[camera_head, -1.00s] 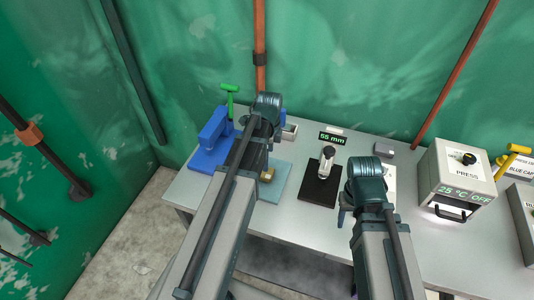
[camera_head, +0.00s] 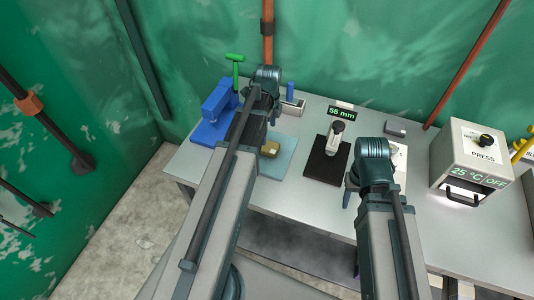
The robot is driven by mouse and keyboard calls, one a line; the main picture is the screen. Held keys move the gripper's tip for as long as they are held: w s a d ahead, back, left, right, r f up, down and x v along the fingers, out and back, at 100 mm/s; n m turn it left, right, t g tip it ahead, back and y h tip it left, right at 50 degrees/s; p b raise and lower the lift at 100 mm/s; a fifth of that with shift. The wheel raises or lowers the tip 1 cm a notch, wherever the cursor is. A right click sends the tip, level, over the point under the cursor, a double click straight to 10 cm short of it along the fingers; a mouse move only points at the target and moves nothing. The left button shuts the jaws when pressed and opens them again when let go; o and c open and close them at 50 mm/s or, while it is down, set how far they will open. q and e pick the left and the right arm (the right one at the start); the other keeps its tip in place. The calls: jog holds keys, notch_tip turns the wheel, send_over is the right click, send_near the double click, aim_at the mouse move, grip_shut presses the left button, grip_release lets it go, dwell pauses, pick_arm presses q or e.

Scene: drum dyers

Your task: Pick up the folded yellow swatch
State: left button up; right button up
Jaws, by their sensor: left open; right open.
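The folded yellow swatch (camera_head: 270,149) looks like a small mustard-coloured block. It lies on the pale blue mat (camera_head: 283,163), just right of my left forearm. My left arm reaches up over the table, and its wrist hides part of the mat. My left gripper (camera_head: 273,114) shows only partly beside the wrist, beyond the swatch and apart from it in the picture. It is open. My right gripper (camera_head: 348,193) is mostly hidden below its wrist, right of the black mat, and is open with nothing seen in it.
A blue device (camera_head: 212,118) and a green-handled tool (camera_head: 235,62) stand left of my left wrist. A black mat (camera_head: 327,162) bears a grey tool by the 55 mm display (camera_head: 341,113). Grey table shows between mats.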

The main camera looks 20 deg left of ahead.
aim_at(267, 148)
pick_arm(q)
jog(key=shift+f+b, duration=0.8)
jog(key=shift+f, duration=0.55)
pick_arm(e)
jog(key=shift+f, duration=1.35)
pick_arm(q)
jog(key=f+b, duration=0.5)
jog(key=shift+s+a+f, duration=0.15)
jog(key=shift+s+a, duration=0.1)
jog(key=shift+s, duration=0.05)
pick_arm(e)
notch_tip(267, 148, down, 5)
jog(key=shift+f, duration=0.15)
pick_arm(q)
jog(key=shift+c, duration=0.2)
jog(key=c, duration=1.3)
jog(key=shift+r, duration=0.2)
pick_arm(e)
jog(key=shift+r, duration=0.2)
